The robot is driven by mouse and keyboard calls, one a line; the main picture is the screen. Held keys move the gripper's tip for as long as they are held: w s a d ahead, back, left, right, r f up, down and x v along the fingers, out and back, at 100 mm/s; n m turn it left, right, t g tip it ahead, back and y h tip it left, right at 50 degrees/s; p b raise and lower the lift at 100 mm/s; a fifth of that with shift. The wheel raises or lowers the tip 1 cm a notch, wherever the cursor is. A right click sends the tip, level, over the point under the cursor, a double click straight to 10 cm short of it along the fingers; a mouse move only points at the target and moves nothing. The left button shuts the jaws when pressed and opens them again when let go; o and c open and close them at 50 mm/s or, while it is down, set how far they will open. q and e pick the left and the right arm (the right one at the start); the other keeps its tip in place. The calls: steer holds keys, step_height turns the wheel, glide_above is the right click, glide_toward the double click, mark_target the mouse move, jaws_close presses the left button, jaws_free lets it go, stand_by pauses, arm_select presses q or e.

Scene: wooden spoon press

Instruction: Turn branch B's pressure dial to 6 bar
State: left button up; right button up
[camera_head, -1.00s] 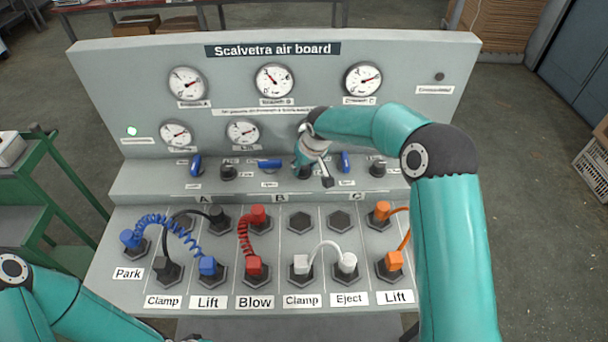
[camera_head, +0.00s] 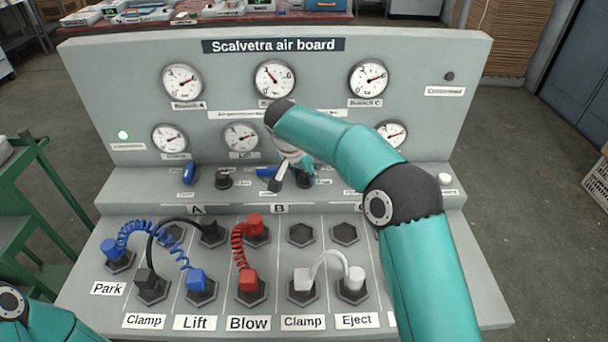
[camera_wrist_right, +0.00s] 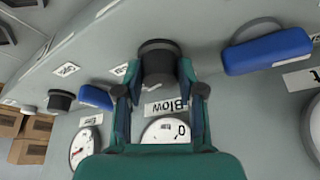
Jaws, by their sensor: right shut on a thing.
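Branch B's pressure dial, a black round knob (camera_wrist_right: 158,62), stands on the sloped ledge of the grey air board (camera_head: 130,60). My right gripper (camera_head: 298,178) has its two fingers around this knob, one on each side, and is shut on it, as the right wrist view (camera_wrist_right: 160,80) shows. In the head view the knob (camera_head: 305,181) is partly hidden by the gripper. The upper middle gauge (camera_head: 274,79) is above it, its needle leaning up and left; I cannot read the exact value. My left gripper is out of view; only part of its arm shows at bottom left.
A blue lever (camera_wrist_right: 268,50) lies beside the knob. Another blue lever (camera_wrist_right: 95,97) and black knob (camera_wrist_right: 60,100) are on the other side. Below, coiled blue (camera_head: 150,232) and red (camera_head: 238,245) hoses and a white hose (camera_head: 328,258) stand in sockets.

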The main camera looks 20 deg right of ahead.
steer(key=shift+w+a+m+g+h+p, duration=0.1)
steer(key=shift+m+g+h+p, duration=0.25)
steer(key=shift+m, duration=0.5)
steer(key=shift+m+g+h+p, duration=0.15)
steer(key=shift+m+p, duration=0.3)
steer(key=shift+m, duration=0.4)
steer(key=o, duration=1.1)
steer(key=v, duration=1.2)
